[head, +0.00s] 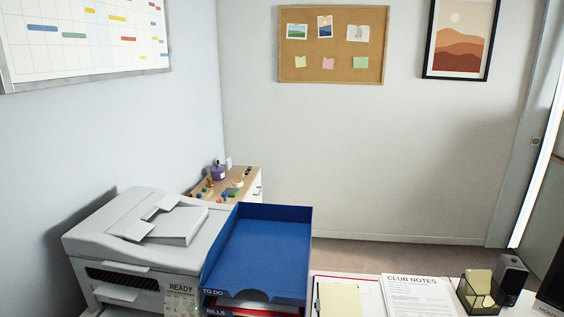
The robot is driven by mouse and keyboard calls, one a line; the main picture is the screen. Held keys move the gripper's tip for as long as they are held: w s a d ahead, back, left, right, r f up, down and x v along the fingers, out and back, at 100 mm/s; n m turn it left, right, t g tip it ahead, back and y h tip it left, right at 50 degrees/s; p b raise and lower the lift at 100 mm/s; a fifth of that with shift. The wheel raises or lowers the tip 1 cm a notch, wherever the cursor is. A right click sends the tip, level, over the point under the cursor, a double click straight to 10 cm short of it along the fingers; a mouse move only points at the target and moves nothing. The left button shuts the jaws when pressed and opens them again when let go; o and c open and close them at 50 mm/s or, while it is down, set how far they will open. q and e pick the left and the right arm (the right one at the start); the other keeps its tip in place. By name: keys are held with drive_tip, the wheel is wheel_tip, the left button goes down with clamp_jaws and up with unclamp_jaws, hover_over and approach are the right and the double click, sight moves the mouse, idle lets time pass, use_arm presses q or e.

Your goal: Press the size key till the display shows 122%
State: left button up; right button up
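A grey printer-copier (130,245) stands at the lower left against the wall. Its front panel (181,295) carries a display that reads READY, with smaller text below it that is too small to read. The lower part of the panel is cut off by the bottom edge of the picture. I cannot make out a size key or a percentage. Neither of my grippers is in view.
A blue tray (262,240) labelled TO DO stands right of the printer, above a level marked BILLS. Further right are a clipboard, a CLUB NOTES sheet (418,296), a mesh organiser (479,295) and a dark speaker (511,277). A cluttered cabinet stands behind.

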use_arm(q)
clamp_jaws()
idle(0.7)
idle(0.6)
